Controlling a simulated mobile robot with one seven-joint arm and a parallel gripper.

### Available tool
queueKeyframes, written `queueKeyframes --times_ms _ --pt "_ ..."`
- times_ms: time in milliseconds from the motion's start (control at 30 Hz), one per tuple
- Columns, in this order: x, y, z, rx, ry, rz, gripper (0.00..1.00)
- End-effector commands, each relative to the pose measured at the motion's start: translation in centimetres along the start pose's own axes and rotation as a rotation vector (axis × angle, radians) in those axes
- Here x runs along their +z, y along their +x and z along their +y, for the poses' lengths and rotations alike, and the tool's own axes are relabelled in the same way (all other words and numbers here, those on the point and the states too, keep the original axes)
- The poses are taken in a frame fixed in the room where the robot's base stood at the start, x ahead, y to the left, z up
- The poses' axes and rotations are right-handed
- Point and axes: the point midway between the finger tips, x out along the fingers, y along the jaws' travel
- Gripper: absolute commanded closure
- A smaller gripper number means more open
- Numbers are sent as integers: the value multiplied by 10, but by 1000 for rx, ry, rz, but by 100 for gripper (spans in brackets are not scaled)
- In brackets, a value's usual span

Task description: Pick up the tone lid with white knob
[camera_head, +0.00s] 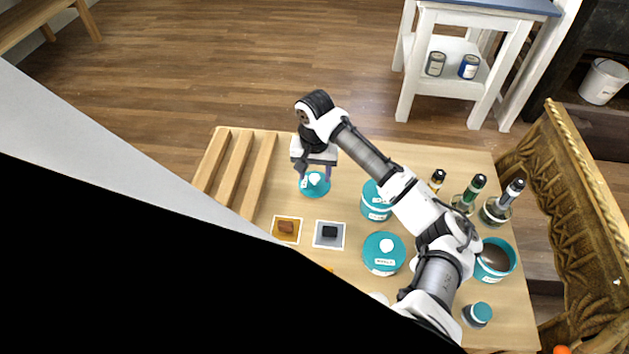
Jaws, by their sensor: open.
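A teal lid with a white knob (314,187) lies on the wooden table near its far edge, left of centre. My gripper (314,175) is open and points down just over this lid, its fingers on either side of the knob. I cannot tell whether the fingers touch the lid. A second teal lid with a white knob (384,250) sits on a container nearer to me, apart from the gripper.
Another teal container (374,205) stands partly behind my arm. An open teal pot (494,260), several bottles (468,196) and a small teal-capped jar (478,314) stand right. Wooden slats (235,168) lie left; two small square tiles (329,235) lie in front.

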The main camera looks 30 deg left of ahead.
Motion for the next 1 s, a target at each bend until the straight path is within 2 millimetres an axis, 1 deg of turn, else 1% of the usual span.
queueKeyframes --times_ms 133,167,500,533,833,933,1000 --pt "0 0 0 0 0 0 50" --pt "0 0 0 0 0 0 52" --pt "0 0 0 0 -1 0 96" --pt "0 0 0 0 -1 0 98" --pt "0 -3 0 0 -1 0 98" --pt "0 -9 -1 -1 -1 1 98" --pt "0 -17 -1 -1 -2 1 98"
